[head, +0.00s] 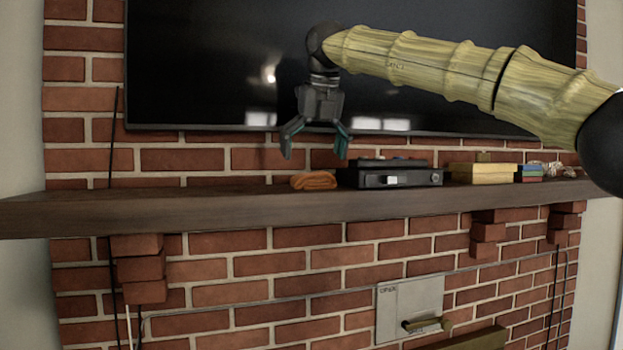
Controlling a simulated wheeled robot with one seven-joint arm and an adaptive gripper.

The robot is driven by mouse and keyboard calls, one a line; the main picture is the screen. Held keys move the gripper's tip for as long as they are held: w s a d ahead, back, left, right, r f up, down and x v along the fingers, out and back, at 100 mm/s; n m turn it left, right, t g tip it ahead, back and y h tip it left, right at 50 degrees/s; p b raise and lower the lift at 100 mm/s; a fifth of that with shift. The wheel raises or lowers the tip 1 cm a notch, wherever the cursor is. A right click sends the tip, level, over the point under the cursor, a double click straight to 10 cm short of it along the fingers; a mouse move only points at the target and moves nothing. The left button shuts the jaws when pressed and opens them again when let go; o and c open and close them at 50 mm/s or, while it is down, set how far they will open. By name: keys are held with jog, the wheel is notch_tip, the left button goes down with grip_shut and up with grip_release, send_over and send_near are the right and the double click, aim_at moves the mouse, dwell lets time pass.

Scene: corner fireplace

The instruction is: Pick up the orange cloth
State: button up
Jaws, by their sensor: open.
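The orange cloth (314,180) lies folded on the dark wooden mantel shelf (130,210), just left of a black box-shaped device. My gripper (314,156) points down above the cloth, with its two fingers spread apart and nothing between them. The fingertips appear a little higher than the cloth and apart from it. How far the gripper is from the cloth in depth, I cannot tell from this one view.
The black device (365,178) stands right beside the cloth. Further right are a yellow box (482,173) and small coloured items (530,172). A large dark screen (200,70) hangs on the brick wall behind. The shelf left of the cloth is clear.

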aim_at(319, 179)
jog(key=x, duration=0.1)
jog(key=p+x, duration=0.1)
jog(key=x, duration=0.1)
jog(key=shift+d+f, duration=0.2)
jog(key=shift+d, duration=0.15)
jog(key=shift+w+a+f, duration=0.2)
jog(key=shift+f, duration=0.3)
jog(key=c, duration=0.9)
jog(key=shift+o, duration=0.2)
jog(key=shift+r, duration=0.15)
